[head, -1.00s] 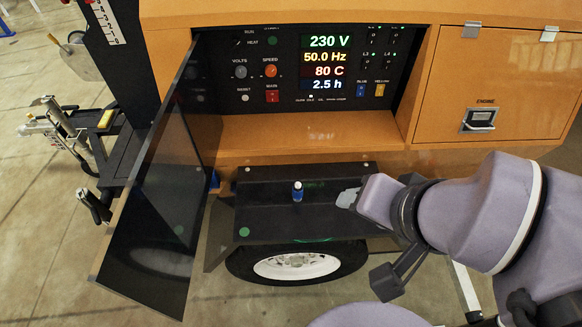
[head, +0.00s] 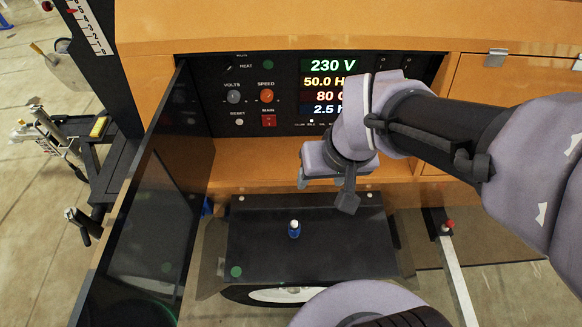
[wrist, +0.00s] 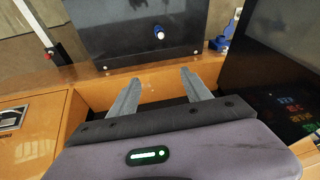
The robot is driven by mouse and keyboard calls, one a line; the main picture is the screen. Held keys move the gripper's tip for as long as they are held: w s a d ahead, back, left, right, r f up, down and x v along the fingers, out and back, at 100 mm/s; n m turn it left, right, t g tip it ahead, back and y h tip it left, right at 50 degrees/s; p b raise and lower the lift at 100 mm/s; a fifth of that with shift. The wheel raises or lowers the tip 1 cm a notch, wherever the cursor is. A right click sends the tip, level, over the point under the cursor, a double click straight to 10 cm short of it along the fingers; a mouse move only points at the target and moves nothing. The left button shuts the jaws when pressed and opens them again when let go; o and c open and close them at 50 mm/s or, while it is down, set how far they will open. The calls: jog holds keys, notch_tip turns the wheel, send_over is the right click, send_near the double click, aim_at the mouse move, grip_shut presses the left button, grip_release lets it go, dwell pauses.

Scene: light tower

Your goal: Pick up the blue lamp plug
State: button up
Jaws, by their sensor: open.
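The blue lamp plug (head: 294,229) stands upright on the black shelf (head: 330,260) below the control panel, left of the shelf's middle. It also shows in the wrist view (wrist: 159,33), beyond and above my fingertips, with a pale top. My gripper (wrist: 156,82) is open with nothing between its two grey fingers. In the head view my gripper (head: 302,180) is above and behind the plug, in front of the orange ledge. The plug and the fingers are apart. In the head view the fingers are mostly hidden by the wrist.
A dark panel door (head: 135,215) stands open left of the shelf. The control panel (head: 232,110) with lit readouts is behind my arm, which covers its right part. A wheel (head: 280,295) is under the shelf. The shelf around the plug is clear.

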notch_tip(320, 180, down, 5)
jog(key=w+a+n+g+p, duration=0.1)
jog(key=w+a+n+g, duration=0.1)
jog(key=w+n, duration=0.1)
jog(key=n+g+h+p, duration=0.1)
jog(key=n+p, duration=0.1)
jog(key=n, duration=0.3)
send_near(292, 224)
notch_tip(292, 224, down, 8)
jog(key=b, duration=0.5)
jog(key=shift+w+a+f+b, duration=0.1)
jog(key=shift+a+f+b, duration=0.1)
jog(key=shift+b, duration=0.2)
jog(key=f+b, duration=0.1)
jog(key=f, duration=0.1)
jog(key=f+b, duration=0.1)
jog(key=f, duration=0.1)
jog(key=d+f+b, duration=0.1)
jog(key=shift+w+f, duration=0.2)
jog(key=shift+f, duration=0.2)
jog(key=shift+a+r, duration=0.1)
jog(key=shift+r, duration=0.1)
grip_shut()
